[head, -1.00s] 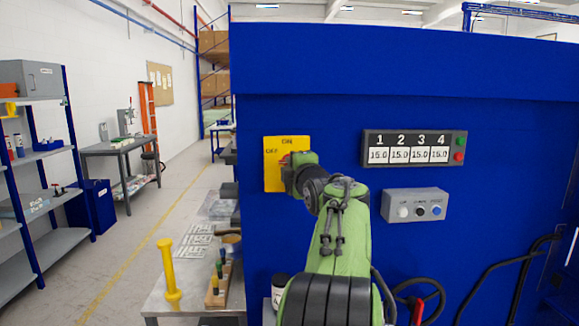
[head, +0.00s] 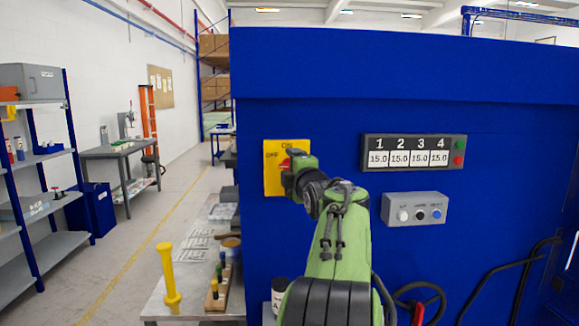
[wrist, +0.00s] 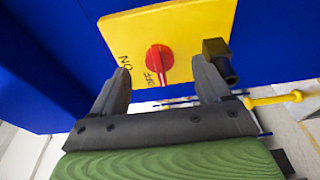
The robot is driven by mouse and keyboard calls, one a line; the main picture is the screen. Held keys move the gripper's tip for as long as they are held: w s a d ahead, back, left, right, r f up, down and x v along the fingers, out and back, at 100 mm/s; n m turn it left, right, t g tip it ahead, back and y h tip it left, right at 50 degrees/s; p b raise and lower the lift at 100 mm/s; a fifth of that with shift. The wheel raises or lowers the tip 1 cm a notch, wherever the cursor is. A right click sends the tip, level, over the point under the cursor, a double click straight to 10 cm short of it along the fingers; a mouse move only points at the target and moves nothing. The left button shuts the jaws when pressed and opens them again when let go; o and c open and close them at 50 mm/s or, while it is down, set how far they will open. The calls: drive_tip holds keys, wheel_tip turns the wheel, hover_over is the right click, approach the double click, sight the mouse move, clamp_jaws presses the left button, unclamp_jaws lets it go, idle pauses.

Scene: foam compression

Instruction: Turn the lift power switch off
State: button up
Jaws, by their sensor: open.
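The lift power switch is a red rotary knob (wrist: 159,58) on a yellow plate (head: 271,181), mounted on the blue machine wall. The plate carries ON and OFF labels. In the wrist view the knob's white mark points toward the OFF label. My gripper (wrist: 162,75) is open in front of the plate, with one finger on each side of the knob and no visible grip on it. In the head view my gripper (head: 297,172) hides most of the knob and the plate's right part. A dark block (wrist: 217,60) shows beside the right finger.
Right of the switch are a four-number display (head: 412,152) and a grey button box (head: 414,209). Below left, a bench (head: 190,290) holds a yellow post-like object (head: 168,280) and small bottles. A shelf (head: 40,215) stands far left, with open floor between.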

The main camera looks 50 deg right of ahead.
drive_tip(key=w+a+b+v, duration=0.1)
drive_tip(key=b+v, duration=0.4)
drive_tip(key=v, duration=0.2)
idle(0.4)
idle(0.3)
